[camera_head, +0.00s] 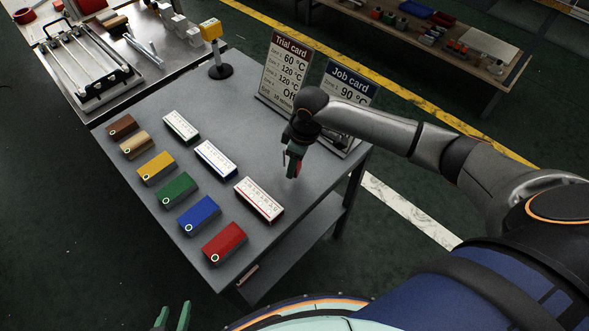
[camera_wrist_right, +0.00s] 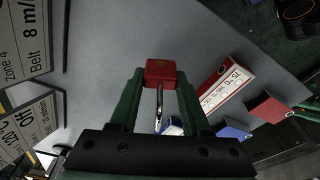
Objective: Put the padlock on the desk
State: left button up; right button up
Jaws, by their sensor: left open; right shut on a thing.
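The red padlock (camera_wrist_right: 160,72) is between the green fingertips of my right gripper (camera_wrist_right: 160,88) in the right wrist view, with its silver shackle pointing back toward the palm. In the head view my right gripper (camera_head: 293,160) is shut and hangs over the right part of the grey desk (camera_head: 235,135); the padlock is mostly hidden there. I cannot tell if the padlock touches the desk. My left gripper (camera_head: 172,317) is open and empty at the bottom edge, in front of the desk.
Several coloured blocks, including a red one (camera_head: 225,243), and white label boxes, one red-edged (camera_head: 259,201), stand in rows on the desk. A Trial card (camera_head: 285,72) and a Job card (camera_head: 350,82) stand at the back. Bare desk lies between boxes and cards.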

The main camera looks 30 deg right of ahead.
jog(key=shift+f, duration=1.45)
jog(key=shift+f, duration=0.15)
jog(key=o, duration=1.1)
jog(key=r, duration=0.4)
jog(key=s+r, duration=0.1)
jog(key=r, duration=0.3)
jog(key=d+r+p, duration=0.1)
jog(key=r, duration=0.3)
jog(key=shift+s+d+r, duration=0.1)
jog(key=shift+s, duration=0.15)
